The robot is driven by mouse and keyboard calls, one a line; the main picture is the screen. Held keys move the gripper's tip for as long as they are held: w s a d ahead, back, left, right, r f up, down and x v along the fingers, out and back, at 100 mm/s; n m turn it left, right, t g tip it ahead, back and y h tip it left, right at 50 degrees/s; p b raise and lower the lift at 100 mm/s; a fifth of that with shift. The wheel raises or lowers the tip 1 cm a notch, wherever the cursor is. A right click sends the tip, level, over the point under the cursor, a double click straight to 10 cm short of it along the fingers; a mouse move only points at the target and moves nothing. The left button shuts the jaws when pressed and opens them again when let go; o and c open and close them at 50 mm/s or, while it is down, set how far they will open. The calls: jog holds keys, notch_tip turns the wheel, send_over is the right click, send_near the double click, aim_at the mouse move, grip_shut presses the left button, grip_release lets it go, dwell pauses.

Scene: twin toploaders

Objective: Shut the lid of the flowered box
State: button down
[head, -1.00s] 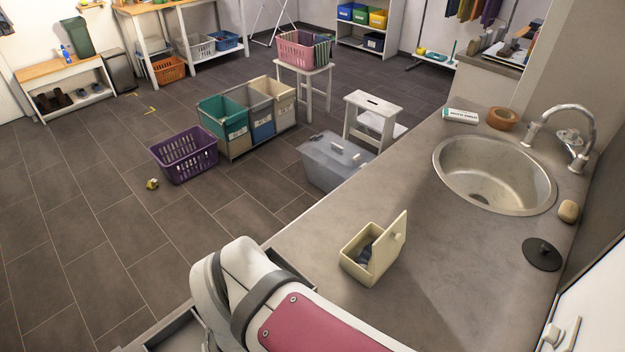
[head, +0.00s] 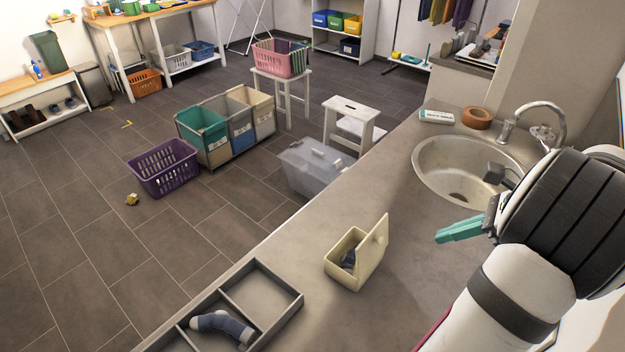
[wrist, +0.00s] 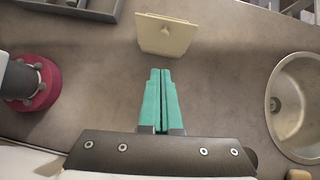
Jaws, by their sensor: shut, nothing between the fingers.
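A small cream box (head: 342,278) stands on the counter with its hinged lid (head: 374,250) raised nearly upright on its right side. I see no flower pattern on it from here. A dark blue-grey item (head: 349,258) lies inside. The wrist view shows the lid's knobbed outer face (wrist: 168,42) ahead of the fingertips; it hides the box's inside there. My gripper (head: 438,238) has teal fingers, closed together and empty. It is to the right of the box, on the lid's knob side, apart from it. The closed fingertips also show in the wrist view (wrist: 163,72).
A grey divided tray (head: 262,298) with a rolled sock (head: 220,326) is at the counter's left edge. A round sink (head: 440,165), an orange-brown bowl (head: 477,117) and a white carton (head: 437,116) are at the back right. Counter between gripper and box is clear.

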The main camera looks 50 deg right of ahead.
jog(key=w+d+r+x, duration=0.1)
jog(key=x, duration=1.1)
jog(key=shift+w+a+m, duration=0.25)
jog(key=shift+w+m, duration=0.05)
jog(key=shift+w, duration=0.1)
